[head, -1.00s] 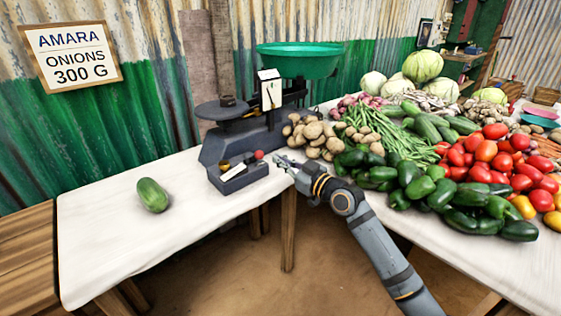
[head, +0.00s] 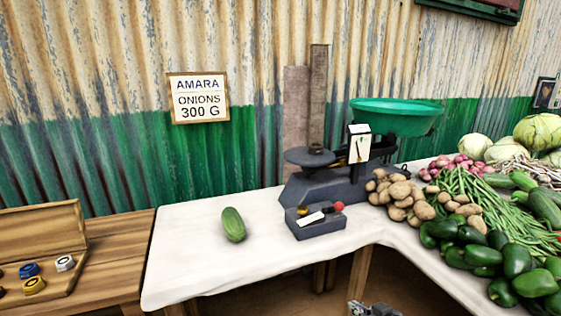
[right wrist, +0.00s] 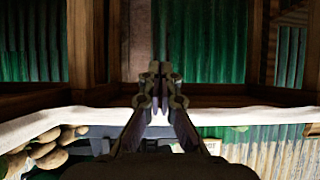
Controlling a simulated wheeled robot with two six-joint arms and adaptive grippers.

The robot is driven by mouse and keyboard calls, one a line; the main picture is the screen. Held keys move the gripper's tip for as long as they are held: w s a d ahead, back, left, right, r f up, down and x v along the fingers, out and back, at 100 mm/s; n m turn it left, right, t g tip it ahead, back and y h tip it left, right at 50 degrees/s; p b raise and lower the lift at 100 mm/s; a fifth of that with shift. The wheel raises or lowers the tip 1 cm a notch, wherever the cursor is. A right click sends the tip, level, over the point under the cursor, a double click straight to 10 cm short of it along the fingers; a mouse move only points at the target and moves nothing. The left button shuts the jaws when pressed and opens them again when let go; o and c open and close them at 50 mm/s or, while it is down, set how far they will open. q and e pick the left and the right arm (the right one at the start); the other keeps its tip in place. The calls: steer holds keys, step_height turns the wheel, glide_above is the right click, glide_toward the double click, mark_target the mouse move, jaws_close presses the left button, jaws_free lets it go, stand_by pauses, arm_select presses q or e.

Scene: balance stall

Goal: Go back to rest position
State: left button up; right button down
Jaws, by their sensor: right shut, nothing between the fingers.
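My right gripper (head: 372,308) shows only as a small part at the bottom edge of the head view, below the front edge of the table. In the right wrist view my right gripper (right wrist: 160,70) has its fingertips together, with nothing between them. The rest of the right arm is outside the head view. My left gripper is in neither view.
The white-covered table (head: 190,262) holds a cucumber (head: 234,224), a dark tray (head: 318,228) and a balance with a green pan (head: 396,118). Potatoes (head: 408,195) and green peppers (head: 470,250) lie to the right. An open wooden case (head: 45,235) stands left.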

steer(key=s+d+f+m+g+h, duration=0.15)
steer(key=s+f+g, duration=0.35)
steer(key=s+f, duration=0.7)
steer(key=s+a+f+m+g+h, duration=0.15)
steer(key=s+f+g, duration=0.25)
steer(key=s+f, duration=0.75)
arm_select(q)
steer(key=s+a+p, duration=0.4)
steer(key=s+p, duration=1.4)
steer(key=p, duration=0.7)
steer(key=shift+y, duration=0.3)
arm_select(e)
steer(key=s+d+r+h, duration=0.1)
steer(key=s+d, duration=0.1)
steer(key=s, duration=0.9)
steer(key=s+d, duration=0.3)
steer(key=s, duration=0.8)
steer(key=shift+d+r+m+g+h, duration=0.3)
steer(key=shift+r+g+h, duration=0.1)
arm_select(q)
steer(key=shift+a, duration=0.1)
